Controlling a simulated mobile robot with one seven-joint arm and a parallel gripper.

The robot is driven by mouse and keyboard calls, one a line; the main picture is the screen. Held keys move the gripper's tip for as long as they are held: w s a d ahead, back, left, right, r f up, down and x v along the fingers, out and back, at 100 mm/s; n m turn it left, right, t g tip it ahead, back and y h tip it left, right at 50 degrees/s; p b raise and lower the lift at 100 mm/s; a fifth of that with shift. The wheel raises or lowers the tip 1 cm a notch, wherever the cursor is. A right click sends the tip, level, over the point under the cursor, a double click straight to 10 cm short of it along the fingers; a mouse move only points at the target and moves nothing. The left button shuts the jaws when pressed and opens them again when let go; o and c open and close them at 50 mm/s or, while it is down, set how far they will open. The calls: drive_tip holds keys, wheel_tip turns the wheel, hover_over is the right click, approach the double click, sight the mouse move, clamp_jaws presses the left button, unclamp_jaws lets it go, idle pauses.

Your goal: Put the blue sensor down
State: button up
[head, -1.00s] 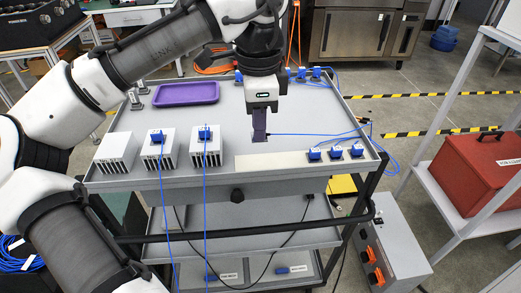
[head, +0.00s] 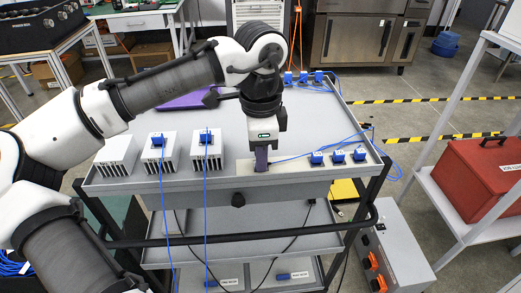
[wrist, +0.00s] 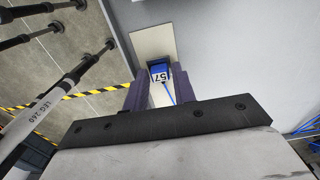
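A blue sensor (wrist: 160,72) marked 57 sits between my gripper's fingers in the wrist view, with its blue cable trailing from it. My gripper (head: 261,161) points down at the front of the grey cart top, at the pale beige strip (head: 244,168). It also shows in the wrist view (wrist: 160,84), with its purple fingers on both sides of the sensor and seemingly against it. In the head view the fingers hide the sensor. The beige strip (wrist: 152,42) extends beyond the sensor in the wrist view. I cannot tell whether the sensor touches it.
Three blue sensors (head: 338,156) stand right of my gripper, and three more (head: 303,77) at the back. White finned blocks (head: 207,152) stand to the left, two with blue sensors on top. A purple tray (head: 185,101) is partly behind my arm. The middle of the cart is clear.

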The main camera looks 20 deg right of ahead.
drive_tip(key=shift+r, duration=0.15)
wheel_tip(320, 180, up, 12)
drive_tip(key=p, duration=0.1)
idle(0.5)
